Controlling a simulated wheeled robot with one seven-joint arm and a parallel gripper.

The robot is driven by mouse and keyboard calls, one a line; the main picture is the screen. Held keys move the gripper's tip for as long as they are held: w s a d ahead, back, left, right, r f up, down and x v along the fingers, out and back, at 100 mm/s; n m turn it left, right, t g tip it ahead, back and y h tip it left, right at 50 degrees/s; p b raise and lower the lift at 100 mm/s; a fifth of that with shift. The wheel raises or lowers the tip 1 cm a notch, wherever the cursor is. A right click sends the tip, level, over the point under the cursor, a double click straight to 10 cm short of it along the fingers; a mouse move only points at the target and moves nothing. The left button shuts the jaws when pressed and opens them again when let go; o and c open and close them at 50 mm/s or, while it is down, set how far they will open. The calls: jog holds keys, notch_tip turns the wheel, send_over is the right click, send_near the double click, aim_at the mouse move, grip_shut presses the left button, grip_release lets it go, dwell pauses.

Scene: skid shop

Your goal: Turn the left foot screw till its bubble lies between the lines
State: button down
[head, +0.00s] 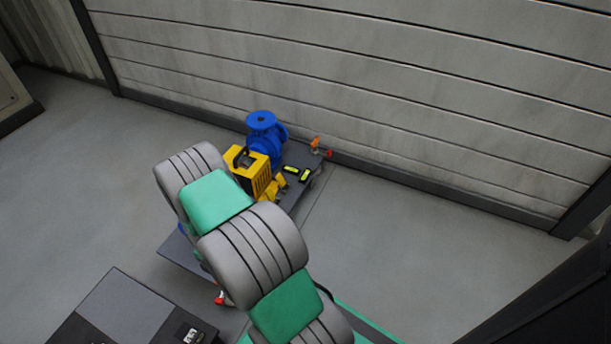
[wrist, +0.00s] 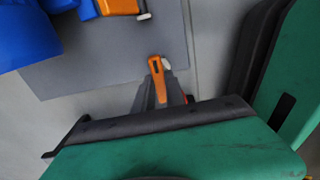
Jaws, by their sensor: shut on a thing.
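In the wrist view my gripper (wrist: 161,92) is shut on the orange handle (wrist: 155,66) of a foot screw, whose pale knob sticks out beside it. The handle stands at the edge of the grey skid plate (wrist: 105,68), with a bit of red near the jaws. In the head view my arm hides my gripper and this handle; a small red and white part (head: 220,298) shows beside the arm. Two yellow-green level vials (head: 297,174) sit on the skid; their bubbles are too small to read. Another orange handle (head: 315,142) stands at the skid's far right corner.
A blue pump (head: 264,138) and a yellow box-like unit (head: 250,172) stand on the skid. The wrist view shows a large blue body (wrist: 25,35) and an orange part (wrist: 118,7). A panelled wall (head: 400,110) runs behind. A dark box (head: 125,310) stands lower left. Floor right is clear.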

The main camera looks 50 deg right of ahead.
jog(key=shift+w, duration=0.1)
jog(key=m, duration=0.2)
jog(key=shift+m, duration=1.5)
jog(key=c, duration=1.2)
grip_release()
jog(key=shift+c, duration=0.2)
jog(key=shift+r, duration=0.1)
notch_tip(320, 180, up, 7)
jog(key=p, duration=0.5)
jog(key=shift+p, duration=0.3)
